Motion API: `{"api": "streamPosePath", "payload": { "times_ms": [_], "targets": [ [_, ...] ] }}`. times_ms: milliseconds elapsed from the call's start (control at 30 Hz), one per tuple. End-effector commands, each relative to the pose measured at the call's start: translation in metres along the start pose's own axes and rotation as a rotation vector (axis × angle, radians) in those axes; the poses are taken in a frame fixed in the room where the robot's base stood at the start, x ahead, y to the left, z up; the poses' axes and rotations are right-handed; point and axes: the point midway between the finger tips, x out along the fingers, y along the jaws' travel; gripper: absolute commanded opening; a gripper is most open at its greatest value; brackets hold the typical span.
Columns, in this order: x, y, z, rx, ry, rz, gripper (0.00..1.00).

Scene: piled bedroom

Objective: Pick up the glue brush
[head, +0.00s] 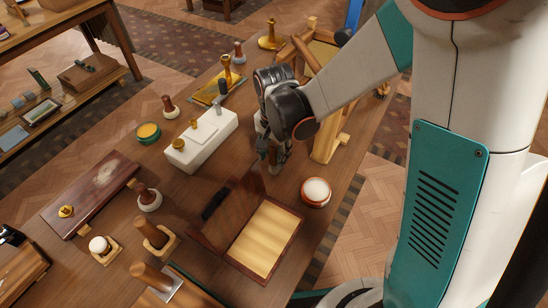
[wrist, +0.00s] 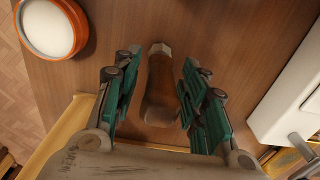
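A brown wooden-handled piece with a pale end, which looks like the glue brush (wrist: 160,85), is between the two fingers of my gripper (wrist: 160,68) in the wrist view. Gaps show on both sides of it, so the fingers are open around it and not closed on it. In the head view my gripper (head: 276,160) is low over the table, and the piece is mostly hidden by the fingers there. I cannot tell whether it stands or lies.
An orange-rimmed round tin (head: 316,192) and an open wooden box (head: 265,238) are near my gripper. A white block-shaped device (head: 203,142) stands to the left, a wooden frame (head: 328,140) to the right. Several handled tools stand farther left on the table.

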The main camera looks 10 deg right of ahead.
Motion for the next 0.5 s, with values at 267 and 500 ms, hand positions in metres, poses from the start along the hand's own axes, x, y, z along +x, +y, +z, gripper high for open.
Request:
{"api": "streamPosePath", "payload": {
  "times_ms": [267,500],
  "targets": [
    [-0.0002,0.0,-0.0001,0.0,0.0,0.0,0.0],
    [-0.0015,0.0,-0.0001,0.0,0.0,0.0,0.0]
  ]
}}
